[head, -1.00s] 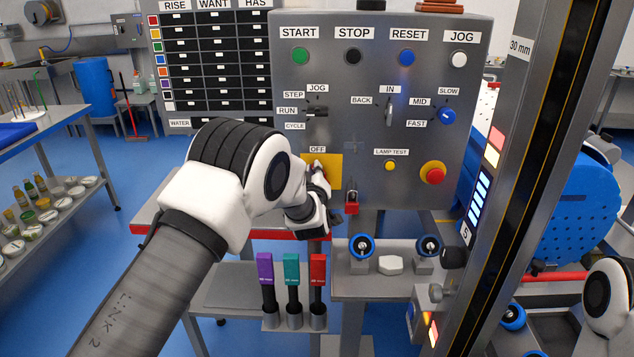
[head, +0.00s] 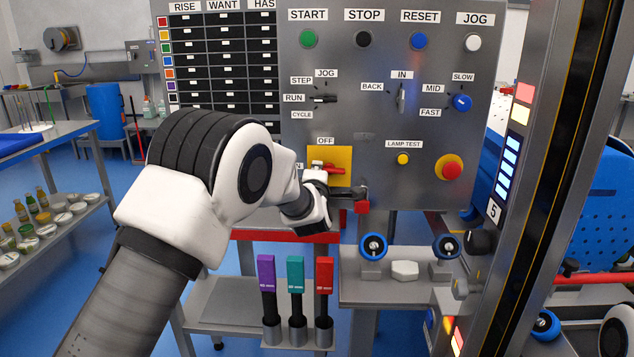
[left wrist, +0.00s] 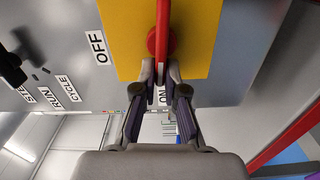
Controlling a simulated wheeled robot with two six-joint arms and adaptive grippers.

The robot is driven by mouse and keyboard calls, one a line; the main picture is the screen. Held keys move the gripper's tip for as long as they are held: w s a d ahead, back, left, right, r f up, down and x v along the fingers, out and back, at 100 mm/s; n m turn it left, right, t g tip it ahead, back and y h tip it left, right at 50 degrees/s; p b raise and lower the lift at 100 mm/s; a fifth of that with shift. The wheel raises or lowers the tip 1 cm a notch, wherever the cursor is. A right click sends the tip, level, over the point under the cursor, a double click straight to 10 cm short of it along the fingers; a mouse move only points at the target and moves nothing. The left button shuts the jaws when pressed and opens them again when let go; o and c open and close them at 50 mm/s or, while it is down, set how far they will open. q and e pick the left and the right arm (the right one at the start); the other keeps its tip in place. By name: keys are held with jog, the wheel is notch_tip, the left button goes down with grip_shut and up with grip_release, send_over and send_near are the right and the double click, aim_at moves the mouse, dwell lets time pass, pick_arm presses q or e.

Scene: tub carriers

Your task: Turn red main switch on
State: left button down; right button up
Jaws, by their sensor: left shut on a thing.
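The red main switch handle (head: 335,170) sits on a yellow plate (head: 343,155) low on the grey panel. OFF stands above the plate, and ON is partly hidden at its left. The handle lies about level, with one end toward ON. In the left wrist view the red handle (left wrist: 163,25) runs down the yellow plate (left wrist: 200,50) toward the ON label. My left gripper (head: 318,172) is at the handle's ON-side end. Its fingers (left wrist: 161,75) are closed on that end. My right gripper is out of view.
A red padlock (head: 361,206) hangs just right of and below the plate. The panel also bears a lamp test button (head: 403,159) and a red emergency knob (head: 452,171). Purple, teal and red-handled tools (head: 296,275) stand below. A dark post (head: 540,180) rises at right.

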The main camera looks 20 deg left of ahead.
pick_arm(q)
jog(key=shift+f+n+b, duration=0.25)
jog(key=shift+n+b, duration=0.25)
jog(key=shift+b, duration=0.05)
jog(key=c, duration=1.2)
grip_release()
jog(key=shift+c, duration=0.2)
jog(key=v, duration=1.2)
